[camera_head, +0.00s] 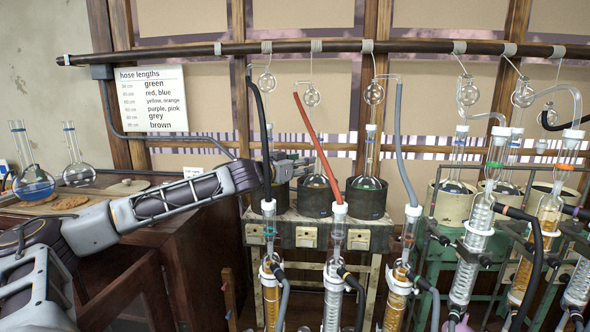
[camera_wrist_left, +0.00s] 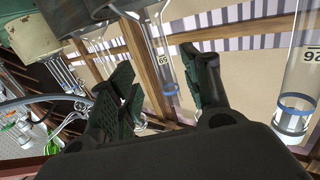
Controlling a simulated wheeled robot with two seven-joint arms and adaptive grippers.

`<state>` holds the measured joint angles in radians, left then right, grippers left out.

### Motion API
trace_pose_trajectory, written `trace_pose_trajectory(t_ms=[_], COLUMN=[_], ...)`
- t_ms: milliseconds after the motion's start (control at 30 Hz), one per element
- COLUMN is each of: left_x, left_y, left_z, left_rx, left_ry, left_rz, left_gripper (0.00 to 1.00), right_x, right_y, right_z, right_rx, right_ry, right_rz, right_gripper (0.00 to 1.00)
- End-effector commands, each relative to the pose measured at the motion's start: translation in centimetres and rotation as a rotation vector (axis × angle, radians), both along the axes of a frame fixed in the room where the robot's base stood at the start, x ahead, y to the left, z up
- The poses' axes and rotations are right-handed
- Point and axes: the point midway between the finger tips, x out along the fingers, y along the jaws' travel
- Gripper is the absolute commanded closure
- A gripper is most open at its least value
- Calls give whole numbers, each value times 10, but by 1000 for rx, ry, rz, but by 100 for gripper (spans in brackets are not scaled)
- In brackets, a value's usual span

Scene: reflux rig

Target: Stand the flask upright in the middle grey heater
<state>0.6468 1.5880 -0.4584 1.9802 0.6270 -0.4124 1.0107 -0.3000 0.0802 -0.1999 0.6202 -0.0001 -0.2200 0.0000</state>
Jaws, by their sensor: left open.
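Three dark grey heaters stand in a row on the bench: the left one (camera_head: 281,197), the middle one (camera_head: 315,201) and the right one (camera_head: 366,203). A clear flask (camera_head: 319,163) appears to stand upright in the middle heater, partly hidden by a red hose. Another flask (camera_head: 370,158) stands upright in the right heater. My left gripper (camera_head: 300,162) is beside the middle flask's neck, above the left heater. The left wrist view shows its fingers (camera_wrist_left: 160,95) apart, with a glass neck (camera_wrist_left: 166,75) seen between or beyond them; contact is unclear. My right gripper is out of view.
Condensers (camera_head: 336,260) with hoses stand in front of the heaters. A horizontal rail (camera_head: 330,46) with glass bulbs runs above. Two round flasks (camera_head: 33,182) (camera_head: 77,172) stand at the far left. Pale heaters (camera_head: 452,203) stand at right.

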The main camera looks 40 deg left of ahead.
Motion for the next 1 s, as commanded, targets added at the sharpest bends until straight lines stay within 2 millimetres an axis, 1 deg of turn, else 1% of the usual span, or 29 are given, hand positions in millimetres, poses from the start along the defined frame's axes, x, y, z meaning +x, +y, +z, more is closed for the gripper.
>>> trace_pose_trajectory(t_ms=[33,500,700,1000], left_x=[-3,-22,-26,-27], left_y=[1,2,1,1], left_z=[-1,0,1,2], left_rx=[2,2,0,0], left_ry=[-1,-1,0,0], left_rz=[1,1,0,-1], left_gripper=[52,52,52,52], right_x=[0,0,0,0], right_y=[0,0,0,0], right_z=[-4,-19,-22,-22], right_rx=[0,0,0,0], right_ry=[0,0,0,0], right_rz=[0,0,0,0], right_gripper=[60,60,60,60])
